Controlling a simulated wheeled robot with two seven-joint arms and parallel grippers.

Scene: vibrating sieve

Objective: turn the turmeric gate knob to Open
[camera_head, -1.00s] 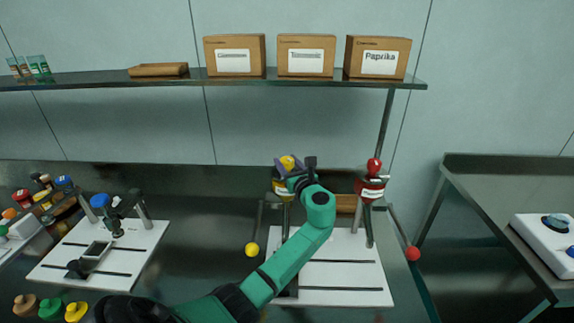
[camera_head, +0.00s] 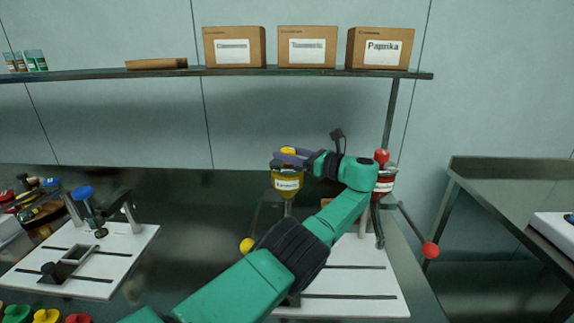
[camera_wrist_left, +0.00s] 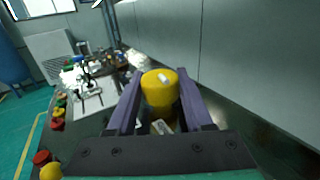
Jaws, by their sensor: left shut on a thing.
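The yellow turmeric gate knob (camera_head: 288,150) sits on top of the yellow hopper (camera_head: 287,182), whose label is too small to read surely. My left gripper (camera_head: 289,154) comes in from the right side at the knob's height and is shut on it. In the left wrist view the round yellow knob (camera_wrist_left: 160,86) shows between the two purple fingers, with a small pale mark on its top. Whether that mark points to Open cannot be told. My right gripper is in neither view.
A red hopper with a red knob (camera_head: 381,157) stands close to the right, behind my left arm. A lever with a red ball (camera_head: 430,250) sticks out right. A yellow ball (camera_head: 247,245) is at the left. A shelf (camera_head: 225,72) with boxes runs above.

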